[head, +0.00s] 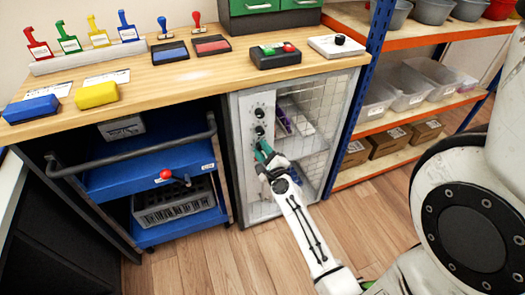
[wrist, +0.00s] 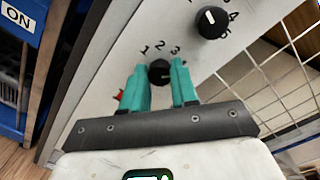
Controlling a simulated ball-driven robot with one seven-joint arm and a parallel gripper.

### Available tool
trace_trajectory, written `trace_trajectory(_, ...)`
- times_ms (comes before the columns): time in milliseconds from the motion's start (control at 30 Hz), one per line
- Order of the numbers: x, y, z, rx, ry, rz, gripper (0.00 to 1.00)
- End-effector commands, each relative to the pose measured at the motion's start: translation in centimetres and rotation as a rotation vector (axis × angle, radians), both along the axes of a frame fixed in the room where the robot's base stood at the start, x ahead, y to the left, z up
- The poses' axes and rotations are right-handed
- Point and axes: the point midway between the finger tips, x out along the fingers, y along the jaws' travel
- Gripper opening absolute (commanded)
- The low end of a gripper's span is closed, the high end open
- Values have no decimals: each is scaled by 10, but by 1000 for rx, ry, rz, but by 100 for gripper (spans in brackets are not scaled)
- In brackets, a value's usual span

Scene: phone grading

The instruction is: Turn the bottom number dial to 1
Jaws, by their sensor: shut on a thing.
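The bottom number dial (wrist: 159,72) is a black round knob on a pale grey panel, with the printed numbers 1, 2 and 3 showing above it in the wrist view. My gripper (wrist: 160,84) has its two teal fingers on either side of this dial, shut on it. The lower part of the dial is hidden, and I cannot tell surely which number its mark points to. In the head view my gripper (head: 263,151) reaches the panel (head: 246,170) below two other dials and covers the bottom one.
Another black dial (wrist: 212,22) sits close by on the panel. A wire mesh cabinet front (head: 318,120) lies to the right. A blue trolley (head: 110,178) with a red-knobbed lever (head: 166,174) stands left. The wooden worktop (head: 200,70) is above.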

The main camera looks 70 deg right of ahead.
Motion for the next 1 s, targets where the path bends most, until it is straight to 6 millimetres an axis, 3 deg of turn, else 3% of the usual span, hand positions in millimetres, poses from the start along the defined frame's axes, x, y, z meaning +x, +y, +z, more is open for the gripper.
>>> trace_trajectory(200,0,0,0,1,1,1,0)
trace_trajectory(567,1,1,0,-40,49,3,0)
trace_trajectory(1000,2,2,1,-267,315,5,0)
